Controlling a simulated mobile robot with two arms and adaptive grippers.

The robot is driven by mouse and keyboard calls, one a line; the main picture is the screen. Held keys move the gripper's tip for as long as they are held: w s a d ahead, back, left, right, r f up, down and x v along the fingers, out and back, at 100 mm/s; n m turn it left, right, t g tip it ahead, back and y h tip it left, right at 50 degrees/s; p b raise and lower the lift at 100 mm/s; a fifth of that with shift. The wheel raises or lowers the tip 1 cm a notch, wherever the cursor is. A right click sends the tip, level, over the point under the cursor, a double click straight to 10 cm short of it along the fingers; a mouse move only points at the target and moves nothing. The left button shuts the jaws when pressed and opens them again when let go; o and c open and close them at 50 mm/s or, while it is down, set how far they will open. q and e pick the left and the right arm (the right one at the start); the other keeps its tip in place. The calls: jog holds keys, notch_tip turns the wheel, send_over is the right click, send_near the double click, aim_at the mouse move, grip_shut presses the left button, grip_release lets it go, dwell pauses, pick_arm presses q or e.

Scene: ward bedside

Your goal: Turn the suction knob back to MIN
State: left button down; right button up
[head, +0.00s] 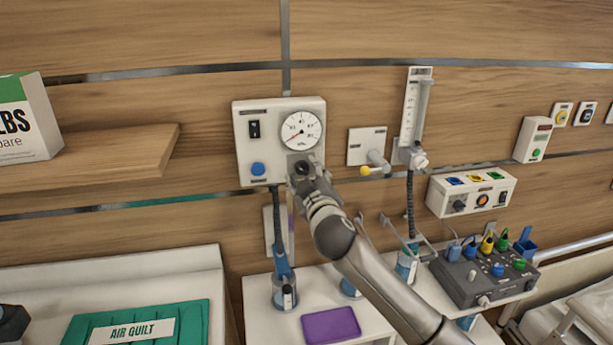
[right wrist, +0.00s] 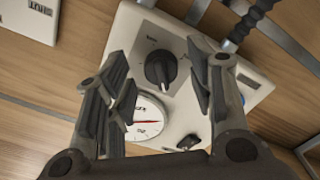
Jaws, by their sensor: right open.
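The suction unit (head: 241,150) is a white wall box with a round gauge (head: 301,131), a black switch (head: 254,129) and a blue button (head: 258,169). Its black suction knob (right wrist: 160,68) shows clearly in the right wrist view, with a pale mark on its pointer on the side facing the gauge (right wrist: 150,110). The lettering around it is too small to read. My right gripper (right wrist: 162,82) is open, with its fingers on either side of the knob; I cannot tell whether they touch it. In the head view my right gripper (head: 303,172) hides most of the knob. My left gripper is not in view.
A flowmeter (head: 411,115) and a yellow-tipped wall outlet (head: 372,166) are right of the unit. Below are a white cabinet top with a purple pad (head: 330,325) and a grey connector box (head: 470,278). A wooden shelf (head: 120,155) juts out at left.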

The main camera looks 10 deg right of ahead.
jog(key=shift+s, duration=0.1)
grip_shut()
jog(key=shift+r+n, duration=0.1)
jog(key=shift+n, duration=0.2)
jog(key=n+p, duration=0.2)
jog(key=n, duration=0.1)
jog(key=shift+d+r+p, duration=0.1)
jog(key=shift+r+p, duration=0.1)
jog(key=shift+p, duration=0.1)
jog(key=n+p, duration=0.1)
jog(key=n, duration=0.1)
jog(key=n+p, duration=0.1)
jog(key=n, duration=0.1)
jog(key=n+p, duration=0.1)
jog(key=n, duration=0.1)
jog(key=shift+d+r+n+p, duration=0.1)
jog(key=shift+r+n+p, duration=0.15)
jog(key=shift+n+p, duration=0.15)
jog(key=n+p, duration=0.3)
jog(key=n, duration=0.2)
jog(key=shift+r, duration=0.15)
jog(key=shift+n+p, duration=0.55)
jog(key=shift+n, duration=1.35)
